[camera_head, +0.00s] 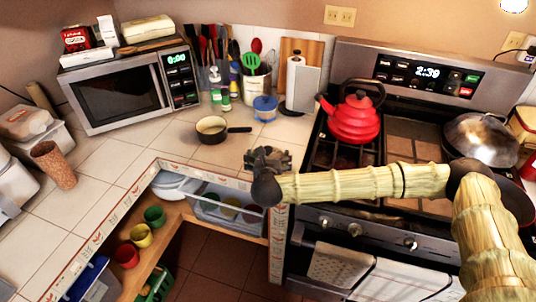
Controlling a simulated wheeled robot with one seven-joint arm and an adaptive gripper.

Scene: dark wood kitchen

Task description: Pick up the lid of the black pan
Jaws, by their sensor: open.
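A small dark saucepan (212,130) with a pale inside and a black handle stands uncovered on the counter. My gripper (266,160) is open and appears empty. It is in front of the counter edge, left of the stove and far to the left of the lid.
A red kettle (354,118) stands on the left burners. A blue-lidded jar (265,108), a paper towel holder (298,86) and a utensil crock (256,90) are behind my gripper. A microwave (125,92) is at back left. Open shelves below hold colored cups (141,236).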

